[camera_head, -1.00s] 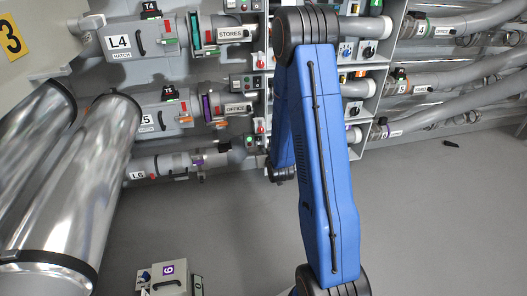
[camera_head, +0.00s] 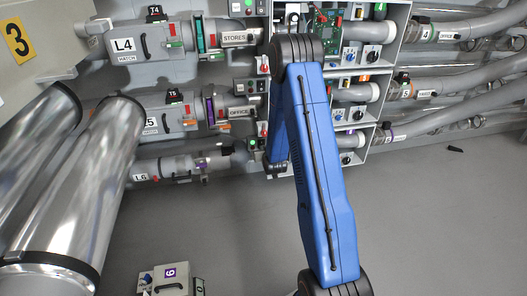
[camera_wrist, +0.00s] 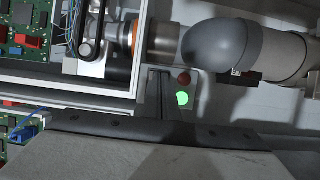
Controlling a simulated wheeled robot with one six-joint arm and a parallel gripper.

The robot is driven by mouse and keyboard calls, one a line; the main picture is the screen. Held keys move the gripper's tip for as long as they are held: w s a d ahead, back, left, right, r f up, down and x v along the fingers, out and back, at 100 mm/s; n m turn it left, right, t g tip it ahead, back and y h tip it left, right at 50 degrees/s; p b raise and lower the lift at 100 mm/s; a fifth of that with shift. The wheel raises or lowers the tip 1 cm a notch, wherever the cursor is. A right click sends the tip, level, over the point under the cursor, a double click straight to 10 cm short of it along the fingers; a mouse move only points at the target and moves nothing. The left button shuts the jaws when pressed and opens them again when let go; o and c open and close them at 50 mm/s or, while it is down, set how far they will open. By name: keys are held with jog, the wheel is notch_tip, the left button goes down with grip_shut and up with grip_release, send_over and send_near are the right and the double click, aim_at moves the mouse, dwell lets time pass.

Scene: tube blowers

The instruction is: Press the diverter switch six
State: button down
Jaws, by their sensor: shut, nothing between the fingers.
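A small switch pair shows in the wrist view, with a lit green button (camera_wrist: 182,98) below a dark red button (camera_wrist: 184,78). My gripper (camera_wrist: 166,82) is shut and empty; its dark fingers point up the picture, just left of these buttons. Whether they touch anything I cannot tell. In the head view a row marked L6 (camera_head: 140,177) is the lowest pipe line, and a small lit green button (camera_head: 252,143) sits right of its end. That this is switch six I cannot read. My gripper is hidden behind my arm in the head view.
A grey elbow pipe (camera_wrist: 222,45) is close to the right of the fingers. A white shelf frame (camera_wrist: 70,96) with circuit boards (camera_wrist: 28,22) is close on the left. A box with a purple 6 label (camera_head: 170,272) stands at the lower left. The floor (camera_head: 430,230) is mostly clear.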

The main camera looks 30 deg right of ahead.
jog(key=shift+w+f, duration=0.1)
jog(key=shift+w, duration=0.05)
dwell(0.3)
jog(key=shift+d+r, duration=0.1)
jog(key=shift+r, duration=0.8)
